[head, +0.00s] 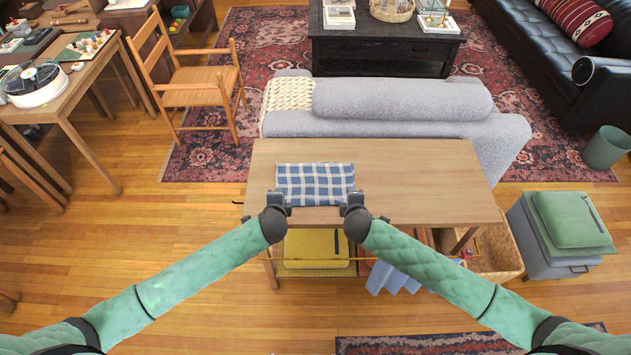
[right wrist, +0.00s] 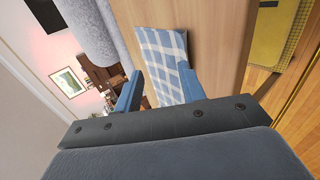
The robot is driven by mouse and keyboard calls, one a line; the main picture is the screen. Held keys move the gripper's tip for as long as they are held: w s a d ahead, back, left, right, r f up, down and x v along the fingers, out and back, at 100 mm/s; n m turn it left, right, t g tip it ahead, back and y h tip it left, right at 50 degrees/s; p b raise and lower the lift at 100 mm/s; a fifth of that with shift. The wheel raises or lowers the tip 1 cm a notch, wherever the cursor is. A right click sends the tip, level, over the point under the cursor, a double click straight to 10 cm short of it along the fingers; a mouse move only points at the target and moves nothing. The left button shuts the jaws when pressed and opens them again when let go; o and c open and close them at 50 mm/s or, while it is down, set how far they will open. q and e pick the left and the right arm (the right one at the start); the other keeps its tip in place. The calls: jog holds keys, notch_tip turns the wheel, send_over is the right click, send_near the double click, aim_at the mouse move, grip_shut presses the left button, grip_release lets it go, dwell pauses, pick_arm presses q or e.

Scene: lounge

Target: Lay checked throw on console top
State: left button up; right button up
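The blue-and-white checked throw (head: 315,183) lies flat and roughly rectangular on the wooden console top (head: 420,185), left of its middle. My left gripper (head: 279,201) is at the throw's near left corner; its finger opening is too small to tell. My right gripper (head: 354,202) is at the near right corner. In the right wrist view its two blue fingers (right wrist: 160,90) stand apart, with the throw (right wrist: 165,60) showing beyond and between them. I cannot tell whether the fingers touch the cloth.
The console top is bare to the right of the throw. A grey sofa (head: 390,125) stands right behind the console. A yellow item (head: 312,248) and a wicker basket (head: 497,255) sit below. A grey box with a green cushion (head: 570,220) stands at right.

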pick_arm(q)
jog(key=s+r, duration=0.3)
jog(key=r, duration=0.1)
jog(key=shift+s+r, duration=0.35)
jog(key=shift+s, duration=0.05)
pick_arm(e)
jog(key=s+r, duration=0.3)
jog(key=r, duration=0.1)
jog(key=shift+s+r, duration=0.35)
